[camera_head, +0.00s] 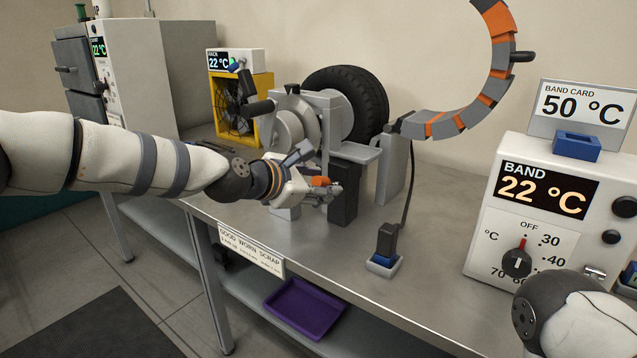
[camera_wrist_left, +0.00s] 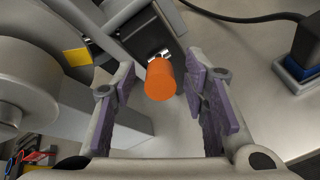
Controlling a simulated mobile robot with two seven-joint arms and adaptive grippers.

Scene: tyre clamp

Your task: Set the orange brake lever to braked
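The orange brake lever (camera_head: 320,182) shows at the front of the tyre clamp, beside my left gripper (camera_head: 332,190). In the left wrist view the lever's round orange end (camera_wrist_left: 161,80) points towards the camera, between the fingers of my left gripper (camera_wrist_left: 165,95). The purple finger pads stand apart on each side of it, with gaps, so the gripper is open around the lever without gripping it. The lever's shaft joins a dark block behind it. My right arm shows at the bottom right of the head view, but its gripper is out of frame.
The tyre (camera_head: 352,92) sits on the clamp at the back of the metal bench (camera_head: 430,250). A plug in a blue-based socket (camera_head: 385,252) has a cable running up to the orange-and-grey band (camera_head: 465,115). The band controller (camera_head: 535,200) stands at right. A purple tray (camera_head: 304,308) lies below.

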